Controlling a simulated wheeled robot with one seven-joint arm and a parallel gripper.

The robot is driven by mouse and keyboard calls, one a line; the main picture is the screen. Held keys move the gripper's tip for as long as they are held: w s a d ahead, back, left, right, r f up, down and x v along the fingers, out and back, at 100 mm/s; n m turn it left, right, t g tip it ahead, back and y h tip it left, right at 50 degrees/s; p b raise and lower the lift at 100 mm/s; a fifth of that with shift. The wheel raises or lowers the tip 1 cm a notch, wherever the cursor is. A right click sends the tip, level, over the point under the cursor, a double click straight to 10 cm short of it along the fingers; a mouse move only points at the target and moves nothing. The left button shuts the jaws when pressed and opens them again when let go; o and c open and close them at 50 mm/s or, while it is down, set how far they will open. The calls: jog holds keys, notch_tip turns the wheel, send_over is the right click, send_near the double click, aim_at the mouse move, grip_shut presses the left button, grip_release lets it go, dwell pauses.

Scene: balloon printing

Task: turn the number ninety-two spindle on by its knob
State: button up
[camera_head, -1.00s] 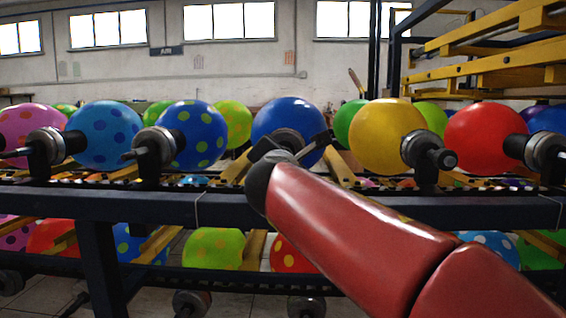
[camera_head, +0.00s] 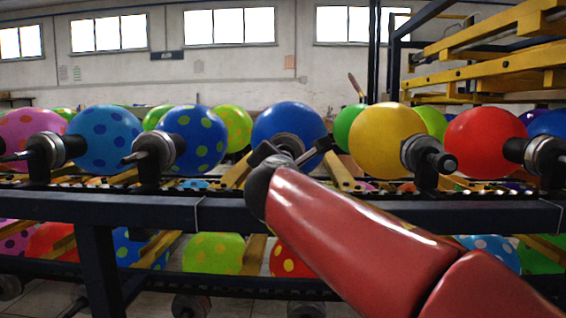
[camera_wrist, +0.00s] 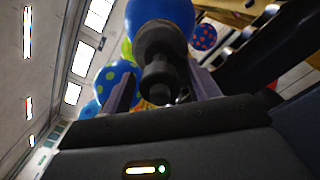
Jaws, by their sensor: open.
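A plain blue balloon (camera_head: 288,122) sits on a spindle on the upper rail, in the middle of the head view. Its dark spindle knob (camera_wrist: 159,80) faces me in the wrist view, with the blue balloon (camera_wrist: 160,12) behind it. My gripper (camera_head: 292,154) is in front of this spindle, at the end of my red arm. In the wrist view my gripper (camera_wrist: 163,90) is open, with one finger on each side of the knob. I cannot tell whether either finger touches it. My wrist hides much of the spindle in the head view. No spindle number is readable.
A yellow balloon (camera_head: 386,138) with its spindle knob (camera_head: 437,158) stands to the right. A blue balloon with green dots (camera_head: 193,138) and its spindle (camera_head: 152,155) stand to the left. The dark upper rail (camera_head: 400,215) runs across below my gripper.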

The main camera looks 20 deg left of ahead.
jog(key=v, duration=0.7)
jog(key=shift+s+b, duration=0.25)
jog(key=shift+b, duration=0.05)
